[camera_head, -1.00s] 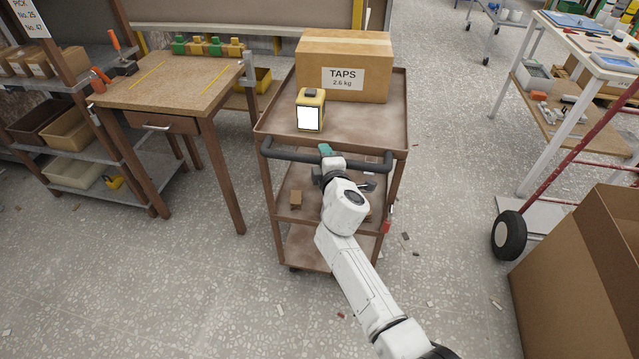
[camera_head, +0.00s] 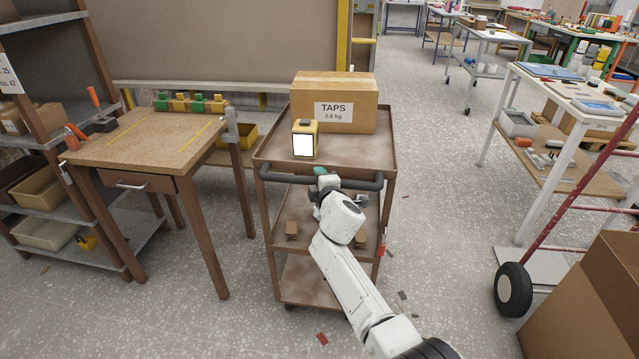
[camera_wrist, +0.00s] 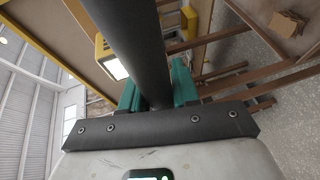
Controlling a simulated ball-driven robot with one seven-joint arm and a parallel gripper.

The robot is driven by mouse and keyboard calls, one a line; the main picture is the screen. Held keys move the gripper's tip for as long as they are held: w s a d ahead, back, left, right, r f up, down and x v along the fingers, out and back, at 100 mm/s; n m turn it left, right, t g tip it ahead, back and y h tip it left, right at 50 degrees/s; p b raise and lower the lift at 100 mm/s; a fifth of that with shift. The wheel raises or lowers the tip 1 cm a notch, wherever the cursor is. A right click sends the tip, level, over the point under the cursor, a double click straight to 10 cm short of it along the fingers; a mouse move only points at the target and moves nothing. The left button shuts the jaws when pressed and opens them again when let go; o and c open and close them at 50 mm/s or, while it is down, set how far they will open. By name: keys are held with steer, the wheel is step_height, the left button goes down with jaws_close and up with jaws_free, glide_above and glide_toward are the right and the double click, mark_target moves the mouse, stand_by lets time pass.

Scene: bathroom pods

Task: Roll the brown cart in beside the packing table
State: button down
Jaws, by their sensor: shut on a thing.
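The brown cart (camera_head: 270,230) stands in the middle of the head view, a three-tier trolley with a dark push handle (camera_head: 275,177) on its near side. My gripper (camera_head: 325,180) is shut on that handle; in the wrist view the teal fingers (camera_wrist: 158,88) lie on both sides of the dark bar (camera_wrist: 135,45). On the top tier are a cardboard box labelled TAPS (camera_head: 335,90) and a small yellow device with a white face (camera_head: 304,140). A wooden-topped table (camera_head: 150,150) stands to the left of the cart, with a narrow gap between them. Whether it is the packing table is not marked.
A grey shelf with bins (camera_head: 60,235) stands far left. A red hand truck with a black wheel (camera_head: 513,290) and a large open carton (camera_head: 590,300) are at the right. A white-legged bench (camera_head: 555,160) stands behind them. Small scraps (camera_head: 322,338) lie on the floor right of the cart.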

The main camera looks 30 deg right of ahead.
steer(key=c, duration=0.9)
jaws_free()
steer(key=shift+s+a+r+p, duration=0.1)
steer(key=shift+s+r+p, duration=0.1)
steer(key=shift+s+p, duration=0.45)
steer(key=p+v, duration=0.4)
steer(key=v, duration=0.5)
steer(key=shift+s+a+f, duration=0.1)
steer(key=shift+s, duration=0.1)
